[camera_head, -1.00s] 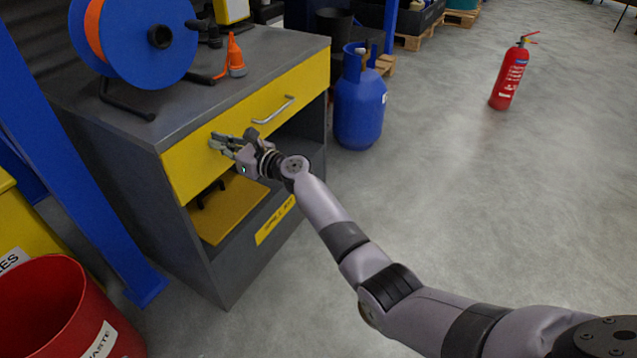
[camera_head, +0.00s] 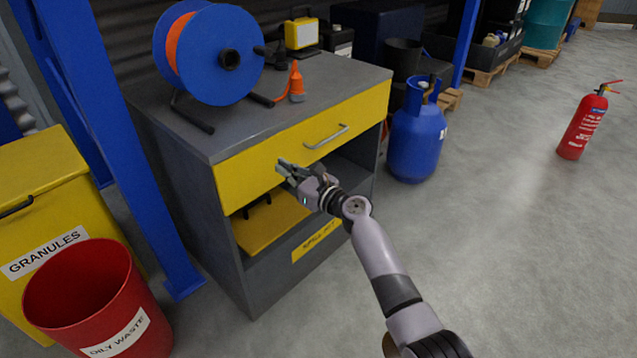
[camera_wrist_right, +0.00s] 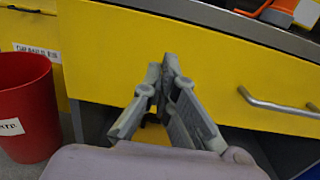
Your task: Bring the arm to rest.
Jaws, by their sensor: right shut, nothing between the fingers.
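My right gripper (camera_head: 283,168) is shut and empty in the head view, in front of the yellow drawer front of the grey cabinet (camera_head: 231,262). It is to the left of and below the drawer handle (camera_head: 326,137), apart from it. In the right wrist view my right gripper (camera_wrist_right: 168,62) has its fingertips together before the yellow drawer front (camera_wrist_right: 215,55), with the handle (camera_wrist_right: 275,104) to the right. Whether the fingertips touch the drawer front I cannot tell. My left gripper is not in view.
A blue cable reel (camera_head: 222,62) and an orange-tipped connector (camera_head: 296,80) are on the cabinet top. A blue gas cylinder (camera_head: 416,140) and a red extinguisher (camera_head: 583,127) stand to the right. A red waste bin (camera_head: 90,300) stands at left. The right floor is mostly clear.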

